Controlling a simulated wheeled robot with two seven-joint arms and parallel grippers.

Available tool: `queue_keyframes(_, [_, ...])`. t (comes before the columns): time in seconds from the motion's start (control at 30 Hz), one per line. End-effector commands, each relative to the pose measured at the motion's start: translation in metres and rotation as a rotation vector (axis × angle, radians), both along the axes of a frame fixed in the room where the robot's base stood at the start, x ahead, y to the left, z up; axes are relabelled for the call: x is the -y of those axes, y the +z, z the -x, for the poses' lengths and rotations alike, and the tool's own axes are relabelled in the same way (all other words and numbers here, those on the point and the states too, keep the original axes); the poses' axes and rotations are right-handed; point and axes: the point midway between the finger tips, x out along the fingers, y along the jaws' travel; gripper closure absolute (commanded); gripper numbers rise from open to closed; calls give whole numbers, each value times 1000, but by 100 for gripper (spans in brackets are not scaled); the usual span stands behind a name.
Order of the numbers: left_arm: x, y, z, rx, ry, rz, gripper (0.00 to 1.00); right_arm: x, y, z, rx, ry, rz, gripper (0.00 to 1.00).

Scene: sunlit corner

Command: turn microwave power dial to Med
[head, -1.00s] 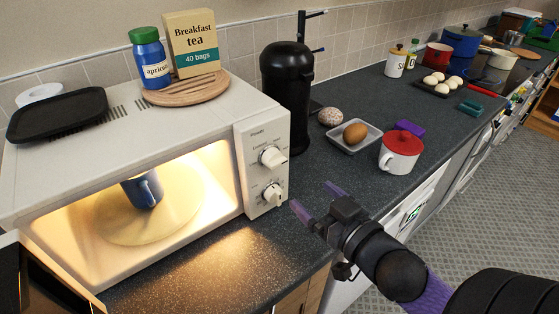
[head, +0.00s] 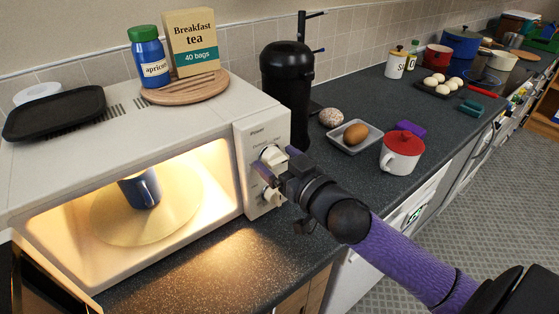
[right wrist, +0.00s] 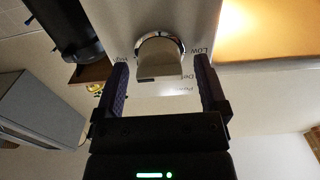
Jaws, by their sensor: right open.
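The white microwave (head: 190,125) stands on the counter with its door open and its inside lit. Its upper dial, the power dial (head: 270,155), is a pale knob on the right-hand panel, partly covered by my right gripper. In the right wrist view the power dial (right wrist: 160,52) appears between the fingers, with "Low" readable to its right and other lettering partly hidden. My right gripper (head: 277,161) is open, one finger on each side of the dial, with gaps visible; it also shows in the right wrist view (right wrist: 160,85). The dial's exact setting is unclear.
A lower dial (head: 271,196) sits just below the gripper. A blue mug (head: 142,188) stands on the turntable inside. A red-lidded white pot (head: 401,153) and a tray with an egg (head: 355,134) are further right.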

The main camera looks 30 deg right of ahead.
Motion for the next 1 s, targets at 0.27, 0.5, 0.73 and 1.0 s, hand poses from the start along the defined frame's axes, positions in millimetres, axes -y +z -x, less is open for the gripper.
queue_keyframes(0.27, [0, 0, 0, 1, -1, 0, 39, 0, 0, 0, 0, 0, 0, 49])
queue_keyframes(0.5, [0, 0, 0, 1, -1, -1, 39, 0, 0, 0, 0, 1, 0, 100])
queue_keyframes(0.73, [0, 3, 0, 1, -1, -1, 39, 0, 0, 1, 1, 0, 19, 100])
queue_keyframes(1.0, [-1, 16, -1, 4, -2, -2, 39, -1, 3, 1, 13, -1, 160, 100])
